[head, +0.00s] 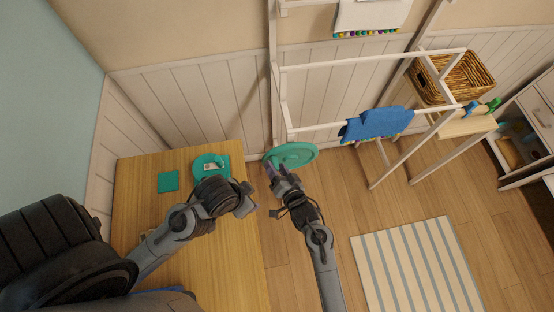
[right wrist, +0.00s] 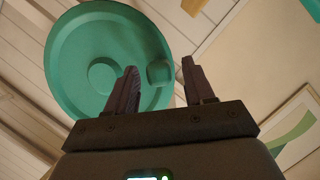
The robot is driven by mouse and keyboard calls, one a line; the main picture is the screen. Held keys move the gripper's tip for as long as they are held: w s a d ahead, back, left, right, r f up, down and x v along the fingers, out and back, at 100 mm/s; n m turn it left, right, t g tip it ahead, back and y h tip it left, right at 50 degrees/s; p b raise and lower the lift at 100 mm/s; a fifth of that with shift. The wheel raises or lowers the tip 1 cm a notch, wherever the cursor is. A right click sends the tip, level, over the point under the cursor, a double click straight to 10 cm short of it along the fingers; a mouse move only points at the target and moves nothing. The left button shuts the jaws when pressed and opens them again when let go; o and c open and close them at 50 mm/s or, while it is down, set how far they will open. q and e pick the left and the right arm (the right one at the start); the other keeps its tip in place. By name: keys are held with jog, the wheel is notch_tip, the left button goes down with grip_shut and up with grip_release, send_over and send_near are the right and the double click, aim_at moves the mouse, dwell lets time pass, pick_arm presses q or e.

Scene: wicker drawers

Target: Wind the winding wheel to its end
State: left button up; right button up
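The teal winding wheel (head: 298,152) is a round disc at the near end of the white rack. In the right wrist view the wheel (right wrist: 85,45) fills the upper left, with a hub and a small teal knob (right wrist: 160,73) near its rim. My right gripper (head: 272,170) is at the wheel's left edge. Its fingers (right wrist: 159,64) are apart, with the knob showing between their tips; I see gaps on both sides and cannot tell its depth. My left gripper (head: 247,204) is over the table's right edge, away from the wheel; its fingers are too small to read.
A wooden table (head: 140,220) at left holds a teal square (head: 168,181) and a teal round item (head: 208,166). The white rack (head: 375,63) carries a blue cloth (head: 378,122). A wicker basket (head: 465,78) stands behind. A striped rug (head: 420,265) lies on the floor.

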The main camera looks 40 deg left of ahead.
aim_at(282, 152)
pick_arm(q)
jog(key=shift+d, duration=0.1)
pick_arm(e)
grip_shut()
jog(key=shift+d, duration=0.1)
pick_arm(q)
jog(key=shift+r, duration=0.2)
pick_arm(e)
jog(key=shift+w+d+r+m+g+y, duration=0.15)
jog(key=shift+w+d+r+m+y, duration=0.2)
jog(key=shift+m, duration=0.25)
jog(key=shift+w+d+r+m+g+y, duration=0.15)
jog(key=shift+w+d+r+m+y, duration=0.2)
jog(key=shift+m, duration=0.25)
pick_arm(q)
jog(key=shift+f, duration=0.3)
pick_arm(e)
jog(key=shift+w+d+r+m+y, duration=0.15)
jog(key=shift+w+d+m+y, duration=0.15)
jog(key=shift+w+m, duration=0.25)
jog(key=shift+w+d+r+m+y, duration=0.2)
jog(key=shift+w+d+m, duration=0.15)
jog(key=shift+m, duration=0.3)
pick_arm(q)
jog(key=shift+f, duration=0.1)
pick_arm(e)
jog(key=shift+w+d+m, duration=0.15)
jog(key=shift+w+m, duration=0.1)
jog(key=shift+m, duration=0.15)
